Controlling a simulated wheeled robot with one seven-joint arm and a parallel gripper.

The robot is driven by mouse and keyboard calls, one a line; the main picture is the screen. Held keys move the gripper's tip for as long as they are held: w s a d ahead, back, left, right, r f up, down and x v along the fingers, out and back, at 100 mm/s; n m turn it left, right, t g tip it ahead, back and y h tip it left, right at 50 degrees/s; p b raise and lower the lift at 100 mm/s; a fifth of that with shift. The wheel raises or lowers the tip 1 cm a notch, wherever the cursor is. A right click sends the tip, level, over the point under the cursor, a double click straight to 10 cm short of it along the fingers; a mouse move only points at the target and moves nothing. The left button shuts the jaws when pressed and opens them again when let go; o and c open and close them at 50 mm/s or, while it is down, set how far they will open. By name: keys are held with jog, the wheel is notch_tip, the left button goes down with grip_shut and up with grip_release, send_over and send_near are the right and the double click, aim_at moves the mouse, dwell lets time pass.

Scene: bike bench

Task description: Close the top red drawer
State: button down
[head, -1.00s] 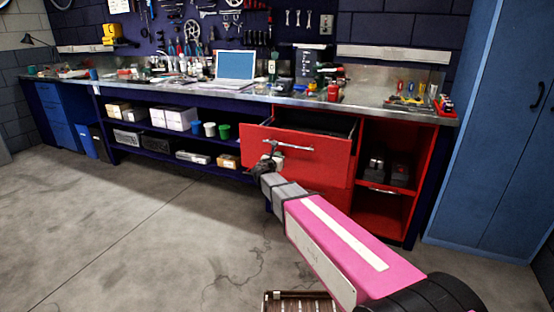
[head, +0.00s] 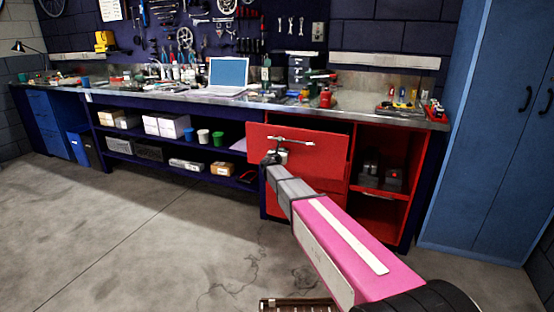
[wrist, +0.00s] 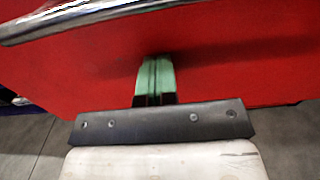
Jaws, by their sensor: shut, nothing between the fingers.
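The top red drawer (head: 315,148) is in the red cabinet under the right part of the bench. A metal bar handle (head: 290,141) runs across the front. My gripper (head: 283,152) is at the left part of the drawer front, just below the handle. In the wrist view my gripper (wrist: 154,78) is shut, its greenish fingertips together and against or very close to the red drawer front (wrist: 230,65). The handle (wrist: 90,15) crosses the top of that view.
The metal bench top (head: 360,112) holds a laptop (head: 229,75) and many tools. Right of the drawer is an open red shelf (head: 383,210). A tall blue cabinet (head: 480,140) stands at the right. The concrete floor (head: 130,240) is clear at left.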

jog(key=x, duration=2.3)
jog(key=shift+d, duration=0.1)
jog(key=shift+w+d+r, duration=0.1)
jog(key=shift+w+d, duration=0.05)
jog(key=shift+w, duration=0.3)
